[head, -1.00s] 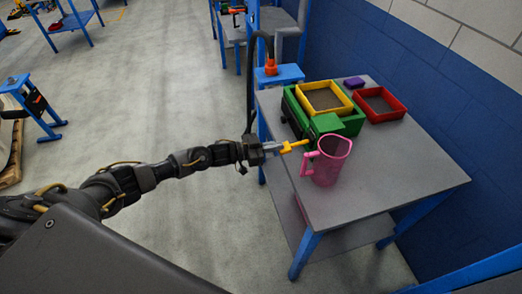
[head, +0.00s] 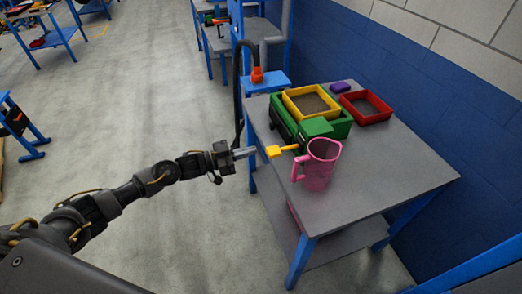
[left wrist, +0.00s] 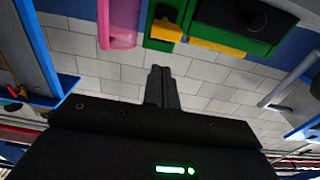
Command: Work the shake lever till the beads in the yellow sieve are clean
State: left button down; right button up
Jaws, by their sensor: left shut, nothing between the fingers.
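The yellow sieve (head: 292,110) sits on the green shaker (head: 339,131) at the table's far left. Its inside looks grey-brown; single beads and their cleanness cannot be made out. The yellow shake lever (head: 280,151) sticks out from the shaker's near side towards my left gripper (head: 253,151). My left gripper is shut and empty, just left of the lever's end and apart from it. In the left wrist view the closed fingers (left wrist: 160,72) point towards the lever's yellow end (left wrist: 166,30), with a gap between. My right gripper is not in view.
A pink jug (head: 320,168) stands on the grey table (head: 390,170) close to the right of the lever. A red sieve (head: 367,120) and a small purple block (head: 341,87) lie behind. The table's right front is clear. A blue wall runs behind.

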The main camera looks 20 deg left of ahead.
pick_arm(q)
jog(key=b+v, duration=0.1)
jog(key=v, duration=0.3)
jog(key=shift+s+a+r, duration=0.1)
jog(key=shift+s+a, duration=0.1)
jog(key=shift+a, duration=0.1)
dwell(1.0)
jog(key=a+f+n+t+y, duration=0.3)
jog(key=f+n+y, duration=0.15)
jog(key=f, duration=0.95)
jog(key=s+a+f+n+g+y, duration=0.1)
jog(key=s+a+f+y, duration=0.15)
jog(key=s+f, duration=0.45)
jog(key=s+a+f+n+g+y, duration=0.1)
jog(key=s+f+g+y, duration=0.15)
jog(key=f, duration=0.75)
jog(key=s+a+f+n+g+y, duration=0.1)
jog(key=s+f+y, duration=0.3)
jog(key=f, duration=0.5)
jog(key=s+d+f+g, duration=0.1)
jog(key=s+f, duration=0.3)
jog(key=s, duration=0.8)
jog(key=s+d+f+g+y, duration=0.1)
jog(key=s+f+g, duration=0.3)
jog(key=s, duration=0.8)
jog(key=s+d+f+g, duration=0.3)
jog(key=s+f, duration=0.3)
jog(key=s, duration=0.6)
jog(key=shift+s+n, duration=0.25)
jog(key=shift+n, duration=0.2)
